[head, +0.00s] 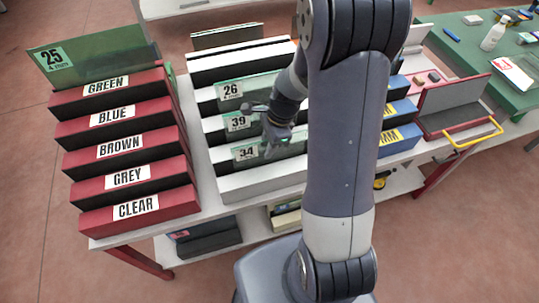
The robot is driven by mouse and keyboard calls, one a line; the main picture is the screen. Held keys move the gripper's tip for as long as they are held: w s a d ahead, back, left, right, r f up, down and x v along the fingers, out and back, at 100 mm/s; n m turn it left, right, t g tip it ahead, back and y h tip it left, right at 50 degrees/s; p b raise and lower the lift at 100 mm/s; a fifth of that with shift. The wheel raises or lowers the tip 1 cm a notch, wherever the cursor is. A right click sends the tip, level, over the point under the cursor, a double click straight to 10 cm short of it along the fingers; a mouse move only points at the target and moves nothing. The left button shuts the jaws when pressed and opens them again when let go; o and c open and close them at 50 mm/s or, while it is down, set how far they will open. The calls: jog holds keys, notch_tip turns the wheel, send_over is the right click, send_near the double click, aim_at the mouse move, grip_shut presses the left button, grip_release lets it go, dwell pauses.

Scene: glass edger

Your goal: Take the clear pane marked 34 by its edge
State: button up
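The clear pane marked 34 (246,154) stands in the front slot of the white slotted rack (258,184) in the head view. It is greenish and see-through, with its white label at the left. My gripper (259,131) is at the rack, just above and behind the label of pane 34, beside the pane marked 39 (238,122). Its fingers look spread apart, with nothing seen between them. I cannot tell whether a finger touches either pane. My arm hides the right part of the rack.
A pane marked 26 (230,90) stands farther back. Left is a red rack (153,208) labelled by colour, with a pane marked 25 (53,58) at its back. Right are blue blocks (397,136) and a stand with a yellow handle (470,135). A green table (463,50) lies beyond.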

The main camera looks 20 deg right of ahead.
jog(key=shift+c, duration=0.3)
grip_shut()
dwell(1.1)
